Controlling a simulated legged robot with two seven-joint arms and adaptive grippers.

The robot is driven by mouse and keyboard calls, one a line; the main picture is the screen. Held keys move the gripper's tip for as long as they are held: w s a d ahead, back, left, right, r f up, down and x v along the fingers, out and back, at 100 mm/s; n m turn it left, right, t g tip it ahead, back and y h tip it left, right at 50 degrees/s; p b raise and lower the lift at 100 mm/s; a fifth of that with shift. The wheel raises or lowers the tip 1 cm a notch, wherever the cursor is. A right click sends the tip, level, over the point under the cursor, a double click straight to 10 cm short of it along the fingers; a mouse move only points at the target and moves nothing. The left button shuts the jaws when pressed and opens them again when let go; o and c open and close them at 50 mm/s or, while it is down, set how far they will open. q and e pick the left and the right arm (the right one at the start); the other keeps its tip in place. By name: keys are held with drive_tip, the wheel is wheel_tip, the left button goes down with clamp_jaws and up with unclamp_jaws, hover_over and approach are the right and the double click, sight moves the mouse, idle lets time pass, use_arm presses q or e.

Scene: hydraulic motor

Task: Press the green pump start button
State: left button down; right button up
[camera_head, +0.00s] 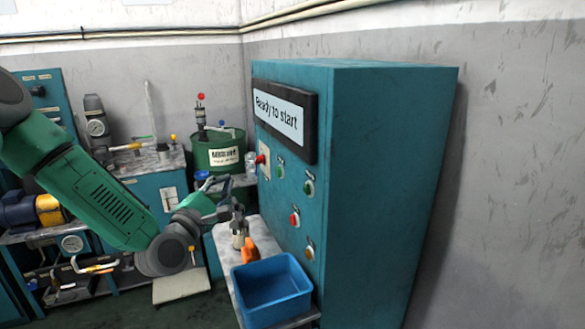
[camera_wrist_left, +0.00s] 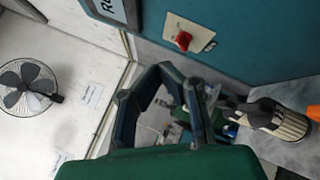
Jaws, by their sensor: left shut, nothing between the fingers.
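The teal control cabinet (camera_head: 385,180) carries a display (camera_head: 283,114) reading "Ready to start". Its left face has a green button (camera_head: 280,171), another green button (camera_head: 308,187), a red button (camera_head: 294,219) and a lower button (camera_head: 309,252) of unclear colour. Their labels are too small to read, so I cannot tell which is pump start. A red rotary switch (camera_head: 261,159) sits left of them; it also shows in the left wrist view (camera_wrist_left: 183,40). My left gripper (camera_head: 226,199) is shut and empty, left of the panel and apart from the buttons. My right gripper is out of view.
A blue bin (camera_head: 271,289) stands on a small table (camera_head: 225,245) below the panel, near a metal and orange tool (camera_head: 244,240). A green drum (camera_head: 222,150) stands behind. A workbench (camera_head: 150,190) with equipment lies left. A fan (camera_wrist_left: 27,86) shows in the wrist view.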

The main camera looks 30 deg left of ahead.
sight(279, 172)
use_arm(q)
drive_tip(key=w+d+b, duration=0.2)
drive_tip(key=w+d, duration=0.3)
drive_tip(key=w, duration=0.1)
drive_tip(key=shift+w+d+b, duration=0.3)
drive_tip(key=shift+b, duration=0.05)
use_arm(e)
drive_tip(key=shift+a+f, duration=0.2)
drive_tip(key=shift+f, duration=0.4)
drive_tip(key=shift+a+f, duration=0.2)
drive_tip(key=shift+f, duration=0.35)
use_arm(q)
drive_tip(key=shift+d+r, duration=0.1)
drive_tip(key=shift+d, duration=0.25)
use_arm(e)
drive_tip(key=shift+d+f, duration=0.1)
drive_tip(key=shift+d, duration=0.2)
